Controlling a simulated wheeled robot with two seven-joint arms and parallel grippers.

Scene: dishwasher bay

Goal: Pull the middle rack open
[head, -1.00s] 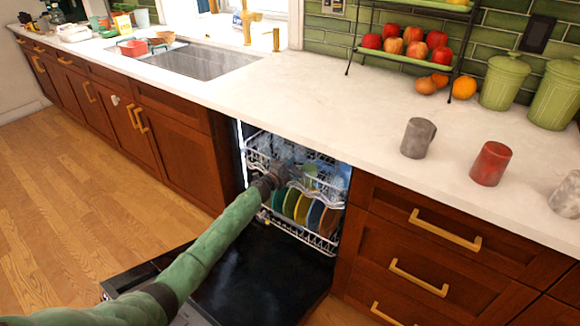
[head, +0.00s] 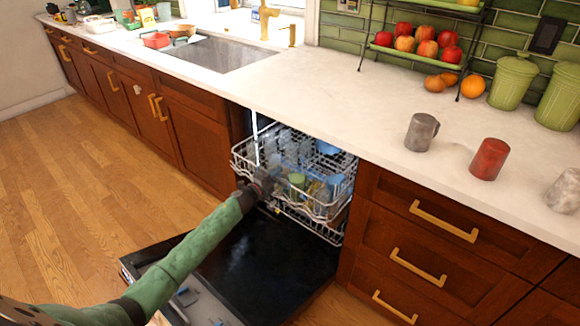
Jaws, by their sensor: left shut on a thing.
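The middle rack (head: 242,163) of the dishwasher is a white wire basket that sticks out in front of the dishwasher opening. A blue item, a green one and other dishes show in it. My left gripper (head: 262,186) is at the rack's front edge and is shut on it; the fingertips are small and partly hidden. A lower rack (head: 318,228) is partly visible beneath, further in. My right gripper is not in view.
The black dishwasher door (head: 268,268) lies open below my left arm. Drawers with gold handles (head: 443,221) stand to the right. The wooden floor at left is clear.

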